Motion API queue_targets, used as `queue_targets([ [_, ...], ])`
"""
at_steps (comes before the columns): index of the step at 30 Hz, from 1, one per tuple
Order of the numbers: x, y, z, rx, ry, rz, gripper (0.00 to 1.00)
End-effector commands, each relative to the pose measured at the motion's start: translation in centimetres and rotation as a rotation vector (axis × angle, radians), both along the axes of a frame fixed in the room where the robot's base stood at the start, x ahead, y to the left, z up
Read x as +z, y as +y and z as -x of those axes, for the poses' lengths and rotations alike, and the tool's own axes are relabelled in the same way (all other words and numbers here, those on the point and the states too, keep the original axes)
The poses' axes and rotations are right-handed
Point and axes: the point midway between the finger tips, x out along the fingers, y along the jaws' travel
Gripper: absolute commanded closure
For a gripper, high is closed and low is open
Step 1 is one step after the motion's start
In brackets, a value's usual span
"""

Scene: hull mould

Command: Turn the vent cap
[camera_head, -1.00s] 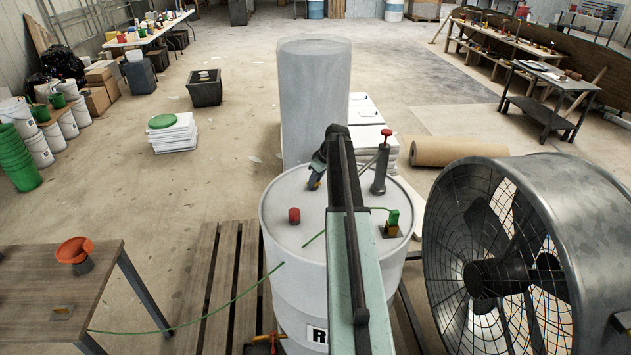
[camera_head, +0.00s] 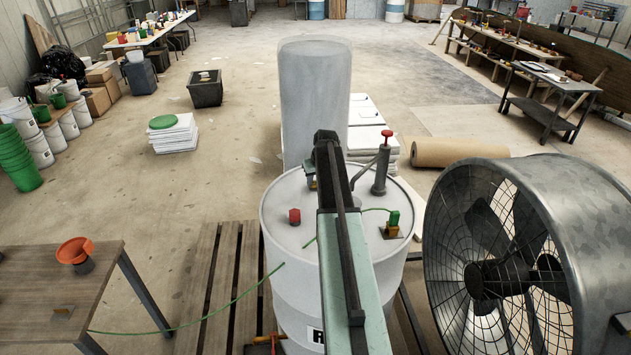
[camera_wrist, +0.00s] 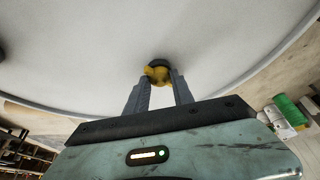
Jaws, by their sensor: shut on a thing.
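The vent cap (camera_wrist: 158,73) is a small yellow piece in a dark round collar on the white drum top (camera_wrist: 220,55), in the wrist view. My gripper (camera_wrist: 159,80) has one finger on either side of the cap and is shut on it. In the head view my gripper (camera_head: 311,183) is at the far part of the drum lid (camera_head: 275,235), mostly behind my arm. The cap itself is hard to make out there.
On the lid stand a red cap (camera_head: 294,216), a hand pump (camera_head: 380,168) and a green piece (camera_head: 394,217) with a green line. A large fan (camera_head: 510,255) stands close on the right. A wooden table (camera_head: 50,285) with an orange funnel (camera_head: 75,250) is on the left.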

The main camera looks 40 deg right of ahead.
Motion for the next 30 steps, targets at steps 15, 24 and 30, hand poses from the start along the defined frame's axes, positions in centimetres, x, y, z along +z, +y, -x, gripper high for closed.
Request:
queue_targets([
  [15,-0.04,0.52,-0.30,-0.487,0.003,0.000,1.00],
  [24,-0.04,0.65,-0.55,-0.761,0.004,0.000,1.00],
  [30,-0.03,0.70,-0.69,-0.905,0.004,0.000,1.00],
])
